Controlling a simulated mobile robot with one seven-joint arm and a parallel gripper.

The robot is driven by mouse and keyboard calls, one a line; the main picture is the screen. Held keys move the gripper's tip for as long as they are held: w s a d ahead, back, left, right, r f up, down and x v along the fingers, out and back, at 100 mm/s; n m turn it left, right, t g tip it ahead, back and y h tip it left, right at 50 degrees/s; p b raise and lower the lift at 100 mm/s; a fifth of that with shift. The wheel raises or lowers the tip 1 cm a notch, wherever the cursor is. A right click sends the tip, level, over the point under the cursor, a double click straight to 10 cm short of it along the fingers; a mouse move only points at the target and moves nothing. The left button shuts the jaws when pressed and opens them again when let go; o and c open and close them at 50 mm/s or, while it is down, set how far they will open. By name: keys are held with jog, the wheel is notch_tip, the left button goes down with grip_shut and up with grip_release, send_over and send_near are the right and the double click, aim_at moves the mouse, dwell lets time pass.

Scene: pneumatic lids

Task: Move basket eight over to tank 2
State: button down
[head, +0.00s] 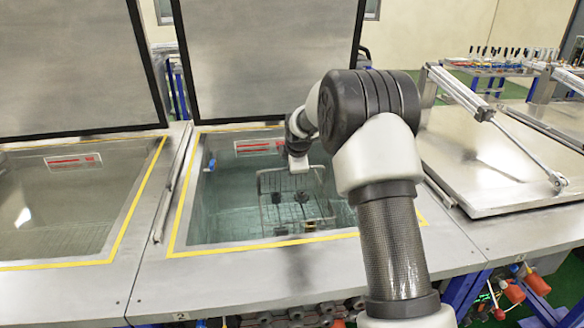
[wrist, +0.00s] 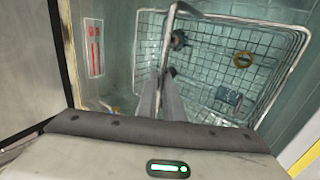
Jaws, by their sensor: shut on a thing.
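A wire basket (head: 268,183) is inside the opening of the middle tank (head: 175,250), which has a small plate reading 2 on its front. No number is readable on the basket. The basket fills much of the wrist view (wrist: 305,45), with several small parts inside, including a brass-coloured ring (wrist: 243,59). My gripper (head: 298,163) is over the basket; in the wrist view my gripper (wrist: 167,100) is shut on its bar handle (wrist: 171,35). Whether the basket touches the tank floor cannot be told.
The middle tank's lid (head: 270,60) stands raised behind it. The left tank (head: 60,200) is also open, its lid (head: 70,70) raised. At right a closed metal lid (head: 500,165) with a strut lies flat. Steel rims separate the tanks.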

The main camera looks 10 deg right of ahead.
notch_tip(320, 180, down, 8)
jog(key=b, duration=0.5)
jog(key=shift+w+r, duration=0.15)
jog(key=shift+r, duration=0.05)
dwell(0.3)
jog(key=shift+f+b, duration=0.5)
jog(key=shift+f, duration=0.1)
dwell(0.7)
jog(key=c, duration=1.8)
grip_release()
jog(key=p+v, duration=0.1)
jog(key=v, duration=1.7)
notch_tip(320, 180, up, 11)
jog(key=p, duration=0.9)
jog(key=shift+r+p, duration=0.15)
jog(key=shift+p, duration=0.25)
